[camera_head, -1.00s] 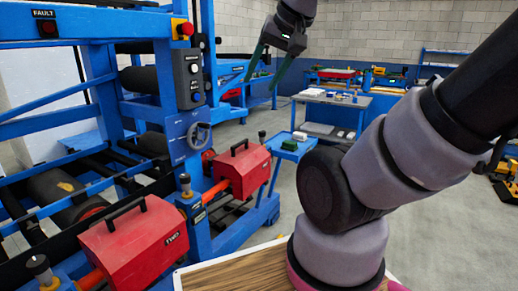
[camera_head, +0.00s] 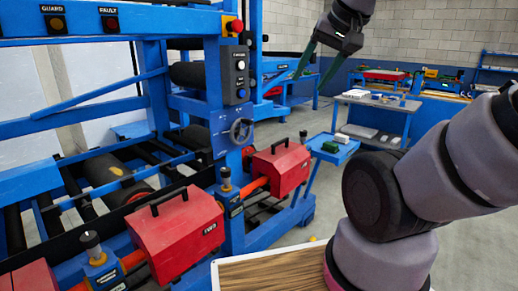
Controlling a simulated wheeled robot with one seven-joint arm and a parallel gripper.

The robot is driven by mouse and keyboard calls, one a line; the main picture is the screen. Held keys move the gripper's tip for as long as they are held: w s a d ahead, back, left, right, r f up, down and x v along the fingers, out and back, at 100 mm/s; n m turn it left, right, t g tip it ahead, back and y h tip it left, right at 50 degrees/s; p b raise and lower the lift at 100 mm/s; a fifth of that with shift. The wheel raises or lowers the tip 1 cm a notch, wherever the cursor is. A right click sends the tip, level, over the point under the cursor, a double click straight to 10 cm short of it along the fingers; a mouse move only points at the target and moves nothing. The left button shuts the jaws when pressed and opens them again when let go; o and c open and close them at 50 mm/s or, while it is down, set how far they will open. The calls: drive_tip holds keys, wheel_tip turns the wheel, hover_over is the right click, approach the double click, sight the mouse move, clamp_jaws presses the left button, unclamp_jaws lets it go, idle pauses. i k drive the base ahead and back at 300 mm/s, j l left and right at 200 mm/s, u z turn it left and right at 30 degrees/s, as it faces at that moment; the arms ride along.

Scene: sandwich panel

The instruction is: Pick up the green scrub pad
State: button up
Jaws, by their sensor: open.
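A small green block, likely the green scrub pad (camera_head: 330,147), lies on a small blue tray shelf (camera_head: 318,155) beside the blue machine frame, right of the middle of the head view. A white block (camera_head: 342,138) sits just behind it. My gripper (camera_head: 309,83) hangs near the top of the picture, fingers pointing down and left. It is open and empty, and appears above the shelf, well apart from the pad.
The blue roller machine (camera_head: 238,200) fills the left, with red boxes (camera_head: 280,167) on its near side and a handwheel (camera_head: 242,131). A grey-topped blue cart (camera_head: 378,103) stands behind. A wooden top (camera_head: 270,275) is at the bottom. Grey floor is open around the shelf.

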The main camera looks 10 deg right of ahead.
sight(329, 147)
drive_tip(key=i+l, duration=0.25)
drive_tip(key=l, duration=0.2)
drive_tip(key=i+l, duration=0.25)
drive_tip(key=l, duration=0.2)
drive_tip(key=i+l, duration=0.25)
drive_tip(key=l, duration=0.2)
drive_tip(key=i+l, duration=0.25)
drive_tip(key=l, duration=0.15)
drive_tip(key=i+l, duration=0.25)
drive_tip(key=l, duration=0.2)
drive_tip(key=i+l, duration=0.25)
drive_tip(key=l, duration=0.2)
